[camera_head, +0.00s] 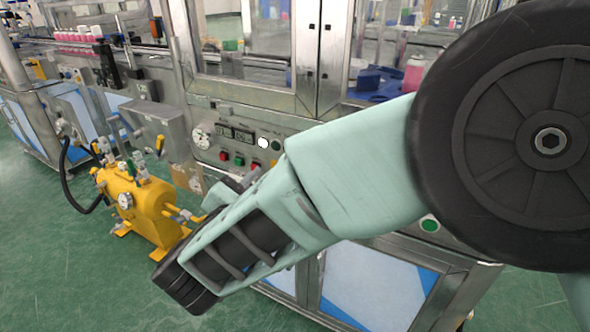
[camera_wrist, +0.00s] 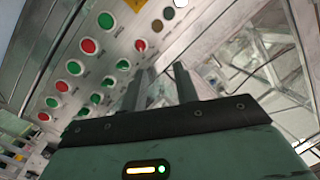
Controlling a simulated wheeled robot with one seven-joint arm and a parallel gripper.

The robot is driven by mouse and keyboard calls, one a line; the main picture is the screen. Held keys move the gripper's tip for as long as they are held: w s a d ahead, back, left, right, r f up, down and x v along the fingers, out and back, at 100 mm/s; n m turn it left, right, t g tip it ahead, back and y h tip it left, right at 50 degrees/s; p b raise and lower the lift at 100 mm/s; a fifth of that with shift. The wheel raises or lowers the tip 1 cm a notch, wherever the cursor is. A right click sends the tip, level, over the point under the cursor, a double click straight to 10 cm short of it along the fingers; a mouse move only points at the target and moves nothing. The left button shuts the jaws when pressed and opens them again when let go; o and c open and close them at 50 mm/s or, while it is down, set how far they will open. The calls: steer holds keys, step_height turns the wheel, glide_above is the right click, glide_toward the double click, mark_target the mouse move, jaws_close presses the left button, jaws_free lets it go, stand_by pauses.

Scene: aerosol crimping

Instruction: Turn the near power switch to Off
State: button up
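The control panel (camera_wrist: 95,60) carries rows of red and green round buttons in the wrist view. I cannot tell which control is the near power switch, or its setting. A red button (camera_wrist: 141,45) and a brown round control (camera_wrist: 157,25) lie beyond my fingertips. My gripper (camera_wrist: 162,72) points at the panel's edge with its two dark fingers apart and nothing seen held between them. In the head view the panel (camera_head: 229,140) shows a gauge, displays and buttons, partly covered by my arm. I cannot make out my gripper clearly there.
A yellow tank (camera_head: 140,205) with valves stands on the green floor at left. Glass-walled metal machine housing (camera_head: 305,60) rises above the panel. A green button (camera_head: 430,224) sits on the machine's front, below my arm. Open floor lies at the lower left.

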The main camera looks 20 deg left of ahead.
step_height(320, 180, down, 3)
steer(key=s+m+t+h, duration=0.1)
steer(key=s+m+h, duration=0.1)
steer(key=h, duration=0.1)
steer(key=w+d, duration=0.2)
steer(key=w, duration=1.4)
steer(key=shift+w+f, duration=0.2)
steer(key=shift+w, duration=0.2)
steer(key=shift+d, duration=0.1)
jaws_close()
